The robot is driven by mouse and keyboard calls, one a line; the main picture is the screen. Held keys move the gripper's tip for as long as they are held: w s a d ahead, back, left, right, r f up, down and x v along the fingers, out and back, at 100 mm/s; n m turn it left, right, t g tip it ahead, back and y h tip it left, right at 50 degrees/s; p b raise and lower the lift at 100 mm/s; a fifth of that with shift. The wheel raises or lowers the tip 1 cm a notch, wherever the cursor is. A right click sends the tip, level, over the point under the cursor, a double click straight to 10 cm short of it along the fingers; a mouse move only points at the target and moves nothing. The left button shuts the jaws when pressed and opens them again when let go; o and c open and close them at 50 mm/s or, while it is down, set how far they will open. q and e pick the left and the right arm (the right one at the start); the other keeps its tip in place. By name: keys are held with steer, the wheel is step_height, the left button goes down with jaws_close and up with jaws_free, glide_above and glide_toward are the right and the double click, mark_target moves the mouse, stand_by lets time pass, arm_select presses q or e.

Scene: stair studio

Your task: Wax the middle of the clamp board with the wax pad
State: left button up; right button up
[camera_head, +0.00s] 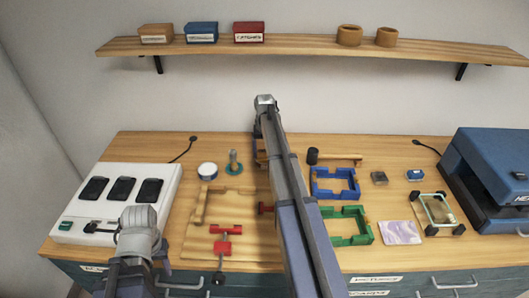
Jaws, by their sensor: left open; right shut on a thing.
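The clamp board (190,246), pale wood with a wooden bar along its left side, lies at the left-middle of the bench. A red clamp (224,240) sits at its front and a red piece (265,208) at its right edge. My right arm crosses in front of its right part. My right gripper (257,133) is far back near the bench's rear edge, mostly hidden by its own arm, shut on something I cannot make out. I cannot identify the wax pad for certain. My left gripper (112,231) is open, left of the board, over the white device's front.
A white device (165,180) with dark panels stands left. A white round tin (207,170) and a teal-based handle (235,164) are behind the board. Blue (318,188) and green (330,231) frames lie right of my arm. A blue machine (490,165) stands far right.

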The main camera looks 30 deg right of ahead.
mark_target(264, 151)
arm_select(q)
steer(key=shift+r, duration=0.1)
arm_select(e)
step_height(264, 151, up, 7)
steer(key=p, duration=0.7)
arm_select(q)
step_height(264, 151, up, 7)
arm_select(e)
steer(key=shift+f, duration=0.1)
